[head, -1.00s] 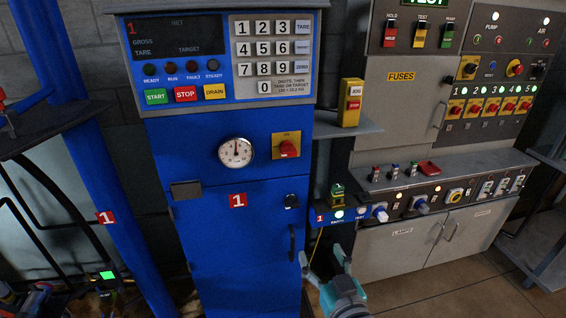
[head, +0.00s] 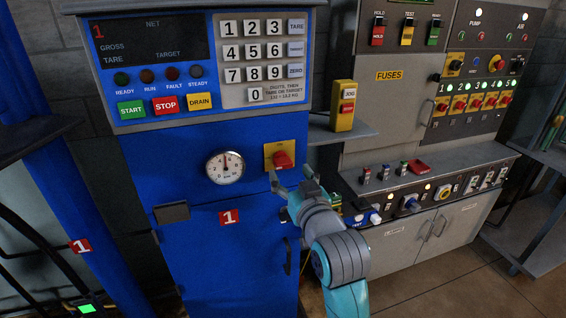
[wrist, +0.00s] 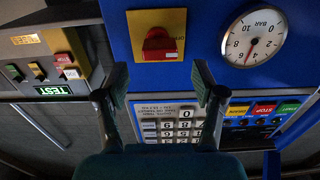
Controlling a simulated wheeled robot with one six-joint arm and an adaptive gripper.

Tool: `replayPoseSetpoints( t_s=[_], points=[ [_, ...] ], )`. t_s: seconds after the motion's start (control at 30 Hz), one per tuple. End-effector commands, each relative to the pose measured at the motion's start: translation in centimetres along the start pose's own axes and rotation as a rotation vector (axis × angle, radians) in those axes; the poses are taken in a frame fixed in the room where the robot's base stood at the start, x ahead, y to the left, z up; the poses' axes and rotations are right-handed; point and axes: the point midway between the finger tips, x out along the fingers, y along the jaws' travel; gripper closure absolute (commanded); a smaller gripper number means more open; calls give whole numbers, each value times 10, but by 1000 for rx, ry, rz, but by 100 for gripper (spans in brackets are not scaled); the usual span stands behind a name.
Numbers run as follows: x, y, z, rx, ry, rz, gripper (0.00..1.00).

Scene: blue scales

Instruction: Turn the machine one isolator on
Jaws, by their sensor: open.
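The machine one isolator is a red rotary handle (head: 283,160) on a yellow plate (head: 269,149), on the front of the blue machine marked 1 (head: 230,217). In the wrist view, which shows the panel upside down, the red handle (wrist: 159,44) sits on the yellow plate (wrist: 176,17) at the top centre. My gripper (head: 290,177) is open and empty just below the isolator. In the wrist view its two fingers (wrist: 161,82) are spread below the handle, apart from it.
A round pressure gauge (head: 225,167) is left of the isolator. Above are the keypad (head: 262,64) and START, STOP and DRAIN buttons (head: 165,105). A yellow jog box (head: 343,106) stands on a shelf to the right. A grey control bench (head: 420,195) stands further right.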

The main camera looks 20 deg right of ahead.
Motion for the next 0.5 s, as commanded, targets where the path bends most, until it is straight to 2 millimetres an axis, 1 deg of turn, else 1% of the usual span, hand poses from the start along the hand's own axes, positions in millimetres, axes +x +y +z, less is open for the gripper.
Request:
replayPoseSetpoints(
  t_s=[0.03, 0.2, 0.33, 0.5],
  points=[
    [10, 0, -1, 0, 1, 0, 31],
    [36, 0, 0, 0, 0, 0, 31],
    [50, 0, 0, 0, 0, -1, 31],
    [57, 0, 0, 0, 0, -1, 31]
  ],
)
